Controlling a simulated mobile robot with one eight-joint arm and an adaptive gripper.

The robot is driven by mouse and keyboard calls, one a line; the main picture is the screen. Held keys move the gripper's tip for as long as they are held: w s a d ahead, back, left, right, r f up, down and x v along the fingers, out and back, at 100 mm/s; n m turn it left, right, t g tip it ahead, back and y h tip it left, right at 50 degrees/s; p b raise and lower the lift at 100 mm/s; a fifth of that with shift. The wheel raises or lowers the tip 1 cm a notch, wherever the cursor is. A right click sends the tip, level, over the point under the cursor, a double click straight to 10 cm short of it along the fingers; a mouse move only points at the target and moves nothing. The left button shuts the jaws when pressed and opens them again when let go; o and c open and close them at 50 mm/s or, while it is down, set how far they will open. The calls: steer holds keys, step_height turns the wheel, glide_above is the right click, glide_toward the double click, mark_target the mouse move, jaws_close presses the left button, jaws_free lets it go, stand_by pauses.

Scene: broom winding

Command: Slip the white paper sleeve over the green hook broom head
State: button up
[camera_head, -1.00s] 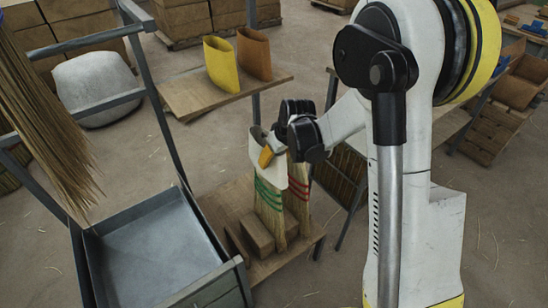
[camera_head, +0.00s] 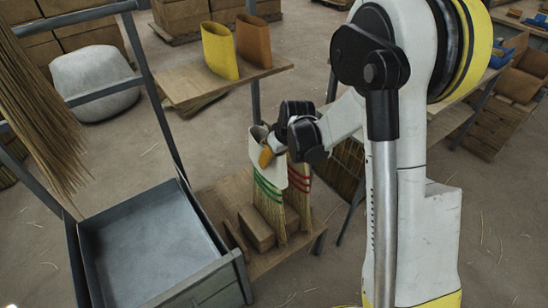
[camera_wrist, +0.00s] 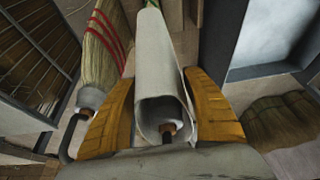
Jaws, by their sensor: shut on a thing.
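The white paper sleeve (camera_head: 257,140) stands roughly upright at the top of the green-banded broom head (camera_head: 270,205), whose bristles and green bands show below it. My gripper (camera_head: 281,155) is shut on the sleeve near its upper end. In the wrist view, the orange fingers of my gripper (camera_wrist: 160,85) flank the sleeve (camera_wrist: 155,40). A small brown-tipped hook end (camera_wrist: 168,130) shows inside the sleeve's near opening, so the sleeve is around the broom's upper end. How far down the sleeve reaches on the far side is hidden.
A red-banded broom (camera_head: 300,195) stands close beside, also in the wrist view (camera_wrist: 98,50). A wooden block (camera_head: 256,228) lies in front on the low wooden stand. A grey metal tray (camera_head: 150,250) is at left. Yellow (camera_head: 219,50) and orange (camera_head: 254,42) sleeves stand on a shelf behind.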

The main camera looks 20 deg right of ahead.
mark_target(284, 176)
steer(key=shift+f+b, duration=0.8)
steer(key=shift+f, duration=2.35)
steer(key=shift+f, duration=5.35)
steer(key=shift+f, duration=0.1)
steer(key=o, duration=1)
steer(key=v, duration=1.2)
